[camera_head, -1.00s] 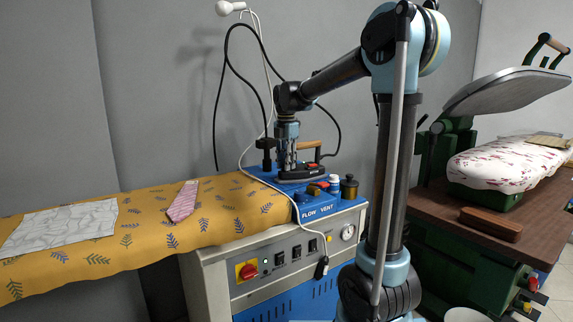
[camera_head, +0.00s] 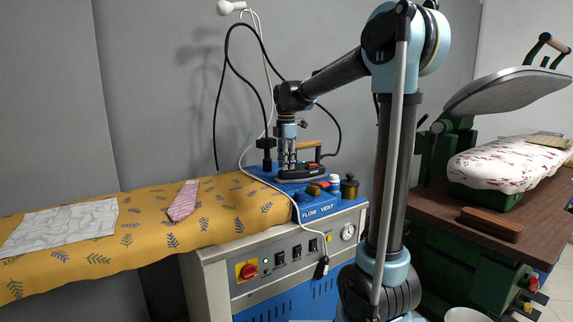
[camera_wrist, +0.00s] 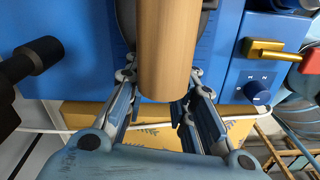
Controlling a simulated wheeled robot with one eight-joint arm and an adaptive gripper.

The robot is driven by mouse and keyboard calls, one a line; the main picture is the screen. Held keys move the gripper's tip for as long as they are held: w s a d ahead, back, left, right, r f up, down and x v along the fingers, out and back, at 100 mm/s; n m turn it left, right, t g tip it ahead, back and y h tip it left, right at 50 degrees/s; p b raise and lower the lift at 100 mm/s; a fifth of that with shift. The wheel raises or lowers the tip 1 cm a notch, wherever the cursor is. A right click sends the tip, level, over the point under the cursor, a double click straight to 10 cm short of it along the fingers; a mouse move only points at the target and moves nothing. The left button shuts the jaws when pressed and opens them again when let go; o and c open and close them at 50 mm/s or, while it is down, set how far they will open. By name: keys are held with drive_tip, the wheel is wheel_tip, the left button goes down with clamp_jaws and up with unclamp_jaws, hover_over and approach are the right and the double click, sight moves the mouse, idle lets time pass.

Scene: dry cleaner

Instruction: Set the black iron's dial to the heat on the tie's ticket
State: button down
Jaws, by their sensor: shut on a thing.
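The black iron (camera_head: 300,173) with its wooden handle (camera_head: 308,145) is on the blue top of the ironing station. My gripper (camera_head: 286,172) points down at the iron's left part, shut on it. In the wrist view the wooden handle (camera_wrist: 167,45) lies between my gripper's fingers (camera_wrist: 160,112) in the picture and hides their tips, so the exact part held, and the dial, cannot be seen. The pink striped tie (camera_head: 184,201) lies on the yellow patterned board. I cannot make out a ticket or its marking.
A white patterned cloth (camera_head: 62,227) lies on the board's left part. The blue panel has a small blue knob (camera_wrist: 257,91) and a red-ended brass lever (camera_wrist: 263,49). A white cable (camera_head: 247,150) hangs close to my gripper.

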drive_tip(key=shift+w, duration=0.1)
drive_tip(key=c, duration=1.3)
unclamp_jaws()
wheel_tip(320, 180, up, 12)
drive_tip(key=shift+f, duration=0.1)
